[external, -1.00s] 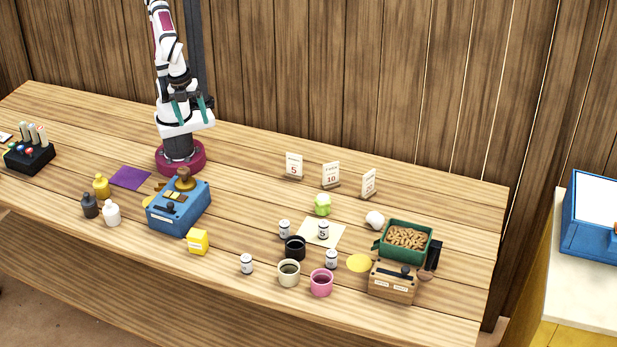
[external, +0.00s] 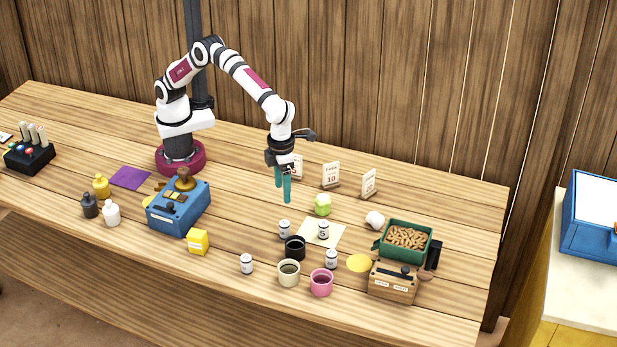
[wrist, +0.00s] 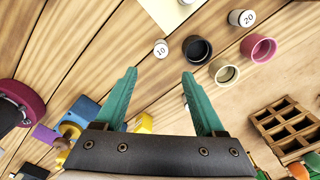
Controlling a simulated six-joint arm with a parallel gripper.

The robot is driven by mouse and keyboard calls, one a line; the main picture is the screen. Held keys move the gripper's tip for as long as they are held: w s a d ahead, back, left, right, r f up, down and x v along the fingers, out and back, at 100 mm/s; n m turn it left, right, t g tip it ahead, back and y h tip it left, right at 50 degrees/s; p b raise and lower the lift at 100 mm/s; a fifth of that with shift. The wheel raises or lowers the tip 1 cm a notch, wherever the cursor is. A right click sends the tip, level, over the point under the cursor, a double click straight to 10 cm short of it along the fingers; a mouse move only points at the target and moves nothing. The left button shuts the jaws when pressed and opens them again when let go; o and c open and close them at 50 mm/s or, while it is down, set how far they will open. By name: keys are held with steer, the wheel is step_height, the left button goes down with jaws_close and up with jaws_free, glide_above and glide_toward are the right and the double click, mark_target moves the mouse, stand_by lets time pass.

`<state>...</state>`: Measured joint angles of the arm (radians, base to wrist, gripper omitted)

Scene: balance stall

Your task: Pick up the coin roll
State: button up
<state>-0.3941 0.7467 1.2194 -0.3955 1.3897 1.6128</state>
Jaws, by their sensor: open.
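No object is plainly recognisable as a coin roll. Several small white cylinders with dark bands and numbers are the likeliest match. One (external: 284,229) stands left of a pale paper sheet, one (external: 323,230) stands on the sheet, one (external: 331,259) is beside the pink cup, and one (external: 246,264) stands apart to the left. The wrist view shows one marked 10 (wrist: 160,49) beyond my fingertips and one marked 20 (wrist: 242,18) at upper right. My gripper (external: 283,193) is open, empty and above the table, fingers down; its teal fingers (wrist: 159,74) are spread apart.
Black (external: 295,248), cream (external: 289,273) and pink (external: 321,283) cups crowd the cylinders. A green object (external: 322,204) and a white lump (external: 375,220) are behind. A green tray (external: 388,250) is right; a blue box (external: 170,214) and yellow box (external: 197,242) are left.

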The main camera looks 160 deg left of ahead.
mark_target(284, 223)
step_height(284, 223, down, 15)
steer(key=shift+w+f, duration=0.1)
jaws_close()
stand_by(0.4)
